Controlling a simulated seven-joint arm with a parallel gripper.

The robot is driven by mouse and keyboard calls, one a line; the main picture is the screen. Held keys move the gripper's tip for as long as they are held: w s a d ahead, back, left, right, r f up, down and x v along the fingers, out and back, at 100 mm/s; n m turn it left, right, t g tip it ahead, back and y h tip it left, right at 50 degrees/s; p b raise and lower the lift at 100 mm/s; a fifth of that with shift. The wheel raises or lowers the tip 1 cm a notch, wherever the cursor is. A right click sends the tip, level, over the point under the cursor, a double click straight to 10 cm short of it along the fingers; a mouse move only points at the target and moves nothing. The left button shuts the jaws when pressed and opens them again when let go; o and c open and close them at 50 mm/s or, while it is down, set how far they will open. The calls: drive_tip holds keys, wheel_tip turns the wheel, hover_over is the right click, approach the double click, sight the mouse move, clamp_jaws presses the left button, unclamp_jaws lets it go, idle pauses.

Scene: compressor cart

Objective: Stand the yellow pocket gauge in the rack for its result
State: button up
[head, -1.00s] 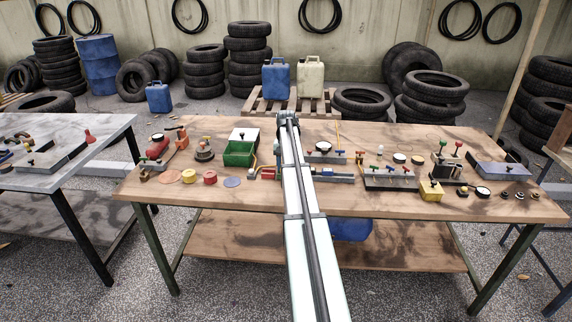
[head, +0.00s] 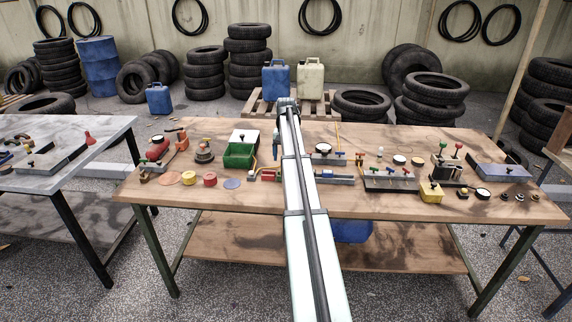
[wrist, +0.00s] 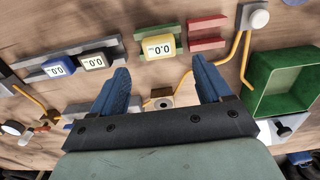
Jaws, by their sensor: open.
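The yellow pocket gauge (wrist: 158,47), its display reading 0.0, is at the green section (wrist: 164,31) of the rack in the wrist view. I cannot tell how deep it sits. The rack also has a grey section (wrist: 35,75) and an empty red section (wrist: 206,32). A blue gauge (wrist: 59,67) and a dark gauge (wrist: 93,61) are at the grey section. My gripper (wrist: 162,86) is open and empty, its blue fingers apart from the yellow gauge. In the head view one finger of my gripper (head: 276,145) shows; my arm hides the yellow gauge.
A green box (head: 239,155) stands left of my arm in the head view. A yellow cable (wrist: 195,75) runs near the rack. A round white button (wrist: 259,18) is beside the red section. A manifold with coloured handles (head: 390,183) lies to the right.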

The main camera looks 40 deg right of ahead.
wheel_tip(320, 180, up, 8)
drive_tip(key=shift+r, duration=0.2)
idle(0.6)
